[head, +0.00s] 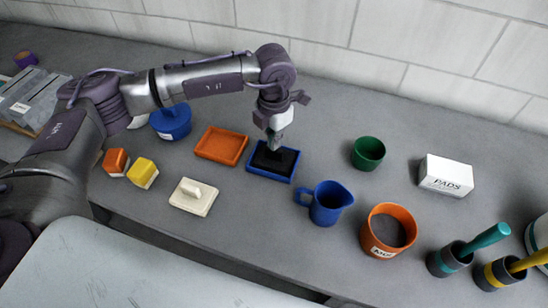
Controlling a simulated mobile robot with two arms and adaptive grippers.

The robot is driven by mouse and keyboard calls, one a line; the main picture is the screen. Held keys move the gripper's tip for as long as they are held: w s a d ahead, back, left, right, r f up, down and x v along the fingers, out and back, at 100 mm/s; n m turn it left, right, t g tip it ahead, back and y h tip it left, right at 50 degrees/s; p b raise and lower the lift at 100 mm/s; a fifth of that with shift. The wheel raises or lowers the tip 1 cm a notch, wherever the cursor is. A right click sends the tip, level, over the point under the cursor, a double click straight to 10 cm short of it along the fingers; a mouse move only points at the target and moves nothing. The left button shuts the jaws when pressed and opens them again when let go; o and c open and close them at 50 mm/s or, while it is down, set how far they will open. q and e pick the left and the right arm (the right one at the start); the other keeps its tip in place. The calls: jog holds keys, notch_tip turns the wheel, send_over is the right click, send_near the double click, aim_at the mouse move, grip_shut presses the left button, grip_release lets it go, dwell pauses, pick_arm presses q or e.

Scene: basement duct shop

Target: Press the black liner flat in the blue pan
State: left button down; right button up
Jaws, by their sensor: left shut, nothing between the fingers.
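The blue pan (256,174) is a shallow rectangular tray on the grey bench, near the middle of the head view. The black liner (286,163) lies inside it and looks dark and fairly even; part of it is hidden by the fingers. My left gripper (274,144) points down over the pan, shut and empty, with its fingertips at or just above the liner. I cannot tell whether they touch it. My right gripper is not in view.
An orange tray (221,146) sits just left of the pan. A blue jug (326,204), a green cup (368,153) and an orange pot (388,231) stand to the right. A cream block with a handle (194,197) is at front left. A white wall runs behind.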

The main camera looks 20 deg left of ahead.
pick_arm(q)
jog(key=shift+f+b, duration=0.5)
jog(key=shift+f, duration=0.2)
jog(key=shift+s+f+b, duration=0.15)
jog(key=shift+s+b, duration=0.05)
jog(key=shift+b, duration=0.1)
dwell(1.6)
jog(key=shift+w+r+p, duration=0.15)
jog(key=shift+r+p, duration=0.5)
jog(key=shift+r, duration=0.5)
notch_tip(320, 180, up, 6)
jog(key=p, duration=0.2)
jog(key=shift+p, duration=0.3)
